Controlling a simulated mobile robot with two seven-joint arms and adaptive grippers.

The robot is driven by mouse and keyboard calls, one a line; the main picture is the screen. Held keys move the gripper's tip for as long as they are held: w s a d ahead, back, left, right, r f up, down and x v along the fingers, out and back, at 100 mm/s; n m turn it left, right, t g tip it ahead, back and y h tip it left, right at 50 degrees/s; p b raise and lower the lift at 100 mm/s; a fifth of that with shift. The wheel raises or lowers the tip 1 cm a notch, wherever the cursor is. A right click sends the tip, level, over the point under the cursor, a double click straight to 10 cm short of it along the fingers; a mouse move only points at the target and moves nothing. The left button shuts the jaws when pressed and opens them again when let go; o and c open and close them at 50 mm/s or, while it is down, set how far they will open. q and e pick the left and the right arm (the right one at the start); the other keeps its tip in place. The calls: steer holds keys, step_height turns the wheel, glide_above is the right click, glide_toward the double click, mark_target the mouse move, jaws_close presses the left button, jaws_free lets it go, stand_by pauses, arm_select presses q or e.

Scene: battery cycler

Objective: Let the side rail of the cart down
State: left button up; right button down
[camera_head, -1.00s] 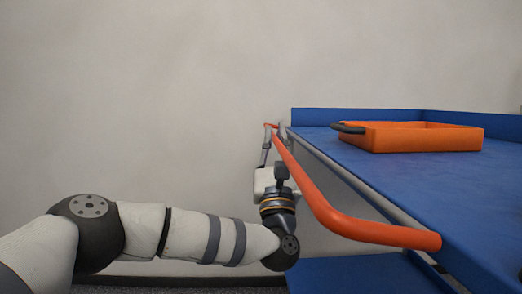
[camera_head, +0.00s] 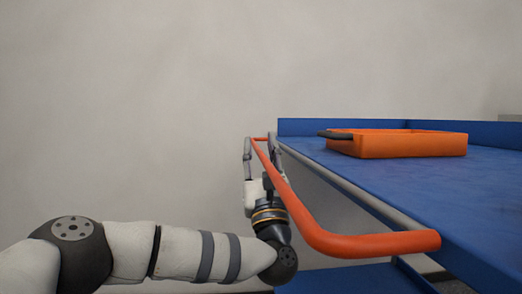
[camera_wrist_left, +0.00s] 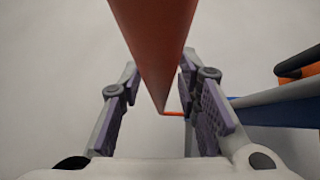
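The orange side rail (camera_head: 290,205) runs along the near long side of the blue cart (camera_head: 385,172), about level with its top, and bends in toward the cart at the near end. My left gripper (camera_head: 260,148) is below the rail, with one finger on each side of it. In the left wrist view the rail (camera_wrist_left: 155,45) passes between and beyond the two spread fingers with purple pads (camera_wrist_left: 160,100). Gaps show beside the rail, and I cannot tell if either pad touches it. My right gripper is not in view.
An orange tray (camera_head: 415,145) with a dark handle stands on the cart top. A lower blue shelf (camera_head: 350,279) shows beneath the rail. A plain wall (camera_head: 130,100) fills the background, and the space left of the rail is clear apart from my left arm.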

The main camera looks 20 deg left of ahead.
arm_select(q)
steer(key=v, duration=1.2)
